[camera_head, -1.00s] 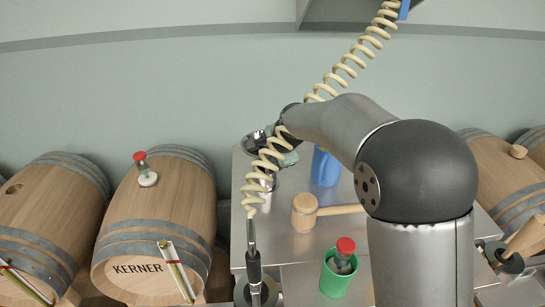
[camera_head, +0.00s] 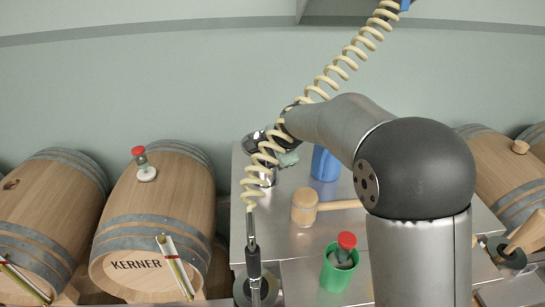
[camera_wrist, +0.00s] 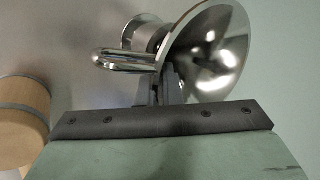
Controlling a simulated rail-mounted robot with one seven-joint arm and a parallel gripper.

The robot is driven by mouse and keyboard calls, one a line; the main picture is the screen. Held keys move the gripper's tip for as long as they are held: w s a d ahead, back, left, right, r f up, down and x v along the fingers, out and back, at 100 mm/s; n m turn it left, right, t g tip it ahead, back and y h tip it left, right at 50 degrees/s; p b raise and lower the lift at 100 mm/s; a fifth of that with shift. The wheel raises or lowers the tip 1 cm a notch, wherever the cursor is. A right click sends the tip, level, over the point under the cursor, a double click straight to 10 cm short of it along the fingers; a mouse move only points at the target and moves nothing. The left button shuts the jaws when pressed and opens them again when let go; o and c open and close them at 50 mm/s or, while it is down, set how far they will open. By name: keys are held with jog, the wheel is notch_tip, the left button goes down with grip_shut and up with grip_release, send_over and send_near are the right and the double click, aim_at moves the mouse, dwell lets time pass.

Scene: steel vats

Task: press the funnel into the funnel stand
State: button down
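The shiny steel funnel (camera_wrist: 212,50) fills the upper right of the wrist view, its wide mouth turned partly toward the camera. A steel loop handle (camera_wrist: 122,60) sticks out on its left side. My gripper's dark fingers (camera_wrist: 165,85) are close together at the funnel's side and look shut on it; the exact contact is partly hidden. In the head view the funnel (camera_head: 254,143) is beside my gripper (camera_head: 279,139), partly behind the coiled hose. A shiny upright piece (camera_head: 262,178), which may be the funnel stand, shows below it; whether they touch is unclear.
A blue jug (camera_head: 325,165), a wooden mallet (camera_head: 306,206) and a green cup (camera_head: 337,272) holding a red-topped piece stand on the steel surface (camera_head: 300,243). The pale coiled hose (camera_head: 330,82) hangs across my arm. Barrels (camera_head: 158,205) lie at the left.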

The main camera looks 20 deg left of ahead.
jog(key=shift+f, duration=0.4)
jog(key=c, duration=1.5)
grip_release()
jog(key=shift+c, duration=0.2)
jog(key=b+v, duration=0.2)
jog(key=v, duration=1.5)
jog(key=s+d+f+n+g+h, duration=0.1)
jog(key=s+d+f+n, duration=0.1)
jog(key=s+d+f, duration=0.3)
jog(key=s+d+f+n+h, duration=0.1)
jog(key=s+d, duration=0.2)
jog(key=d, duration=0.5)
jog(key=s+d+f+n+g+h, duration=0.1)
jog(key=s+d+f+n, duration=0.1)
jog(key=s+d+f, duration=0.3)
jog(key=s+d+f+n+g, duration=0.1)
jog(key=s+d+f+n, duration=0.1)
jog(key=s+d, duration=0.3)
jog(key=s+d+f+n+g+h, duration=0.1)
jog(key=s+d+f, duration=0.3)
jog(key=s, duration=0.4)
jog(key=shift+d+f+n, duration=0.25)
jog(key=shift+d+n, duration=0.3)
jog(key=shift+n, duration=0.05)
